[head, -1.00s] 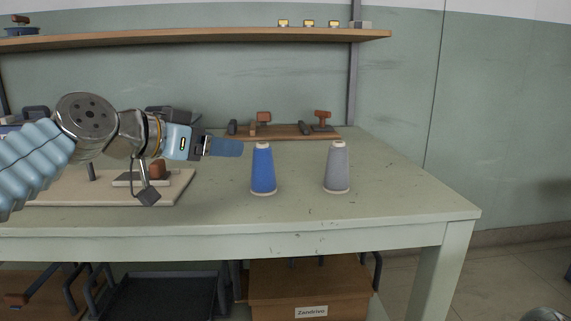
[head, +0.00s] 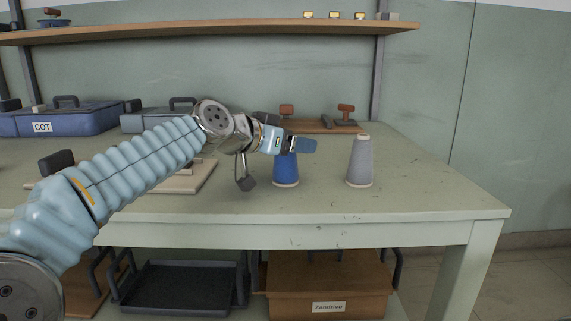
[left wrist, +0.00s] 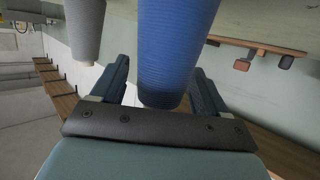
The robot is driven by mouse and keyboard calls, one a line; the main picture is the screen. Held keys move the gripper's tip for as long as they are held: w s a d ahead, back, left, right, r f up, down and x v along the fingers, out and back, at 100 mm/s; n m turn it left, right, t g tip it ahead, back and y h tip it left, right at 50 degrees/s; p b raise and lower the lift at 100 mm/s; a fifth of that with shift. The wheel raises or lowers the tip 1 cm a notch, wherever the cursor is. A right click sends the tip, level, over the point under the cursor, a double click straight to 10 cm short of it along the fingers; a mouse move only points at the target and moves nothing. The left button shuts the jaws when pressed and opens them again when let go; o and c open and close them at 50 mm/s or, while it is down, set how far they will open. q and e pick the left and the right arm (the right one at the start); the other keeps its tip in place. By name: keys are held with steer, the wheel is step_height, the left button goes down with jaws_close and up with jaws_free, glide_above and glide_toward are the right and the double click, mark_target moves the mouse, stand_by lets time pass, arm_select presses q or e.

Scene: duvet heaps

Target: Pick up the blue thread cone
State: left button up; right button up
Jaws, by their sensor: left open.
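The blue thread cone (head: 286,174) stands upright on the green table (head: 430,190). My left gripper (head: 303,145) is at its upper part and hides its top in the head view. In the left wrist view the blue cone (left wrist: 178,45) fills the space between the two spread fingers of my left gripper (left wrist: 160,80). The jaws are open, and I cannot tell whether either finger touches the cone. A grey thread cone (head: 360,163) stands upright to the right of the blue one; it also shows in the left wrist view (left wrist: 84,28). My right gripper is out of view.
A wooden rack with brown-handled tools (head: 345,112) lies behind the cones. A pale board (head: 195,180) lies to the left, under my left arm. A blue case labelled COT (head: 75,120) sits at the back left. The table is clear right of the grey cone.

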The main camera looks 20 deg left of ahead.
arm_select(q)
steer(key=c, duration=1)
steer(key=shift+c, duration=0.7)
steer(key=shift+r, duration=0.15)
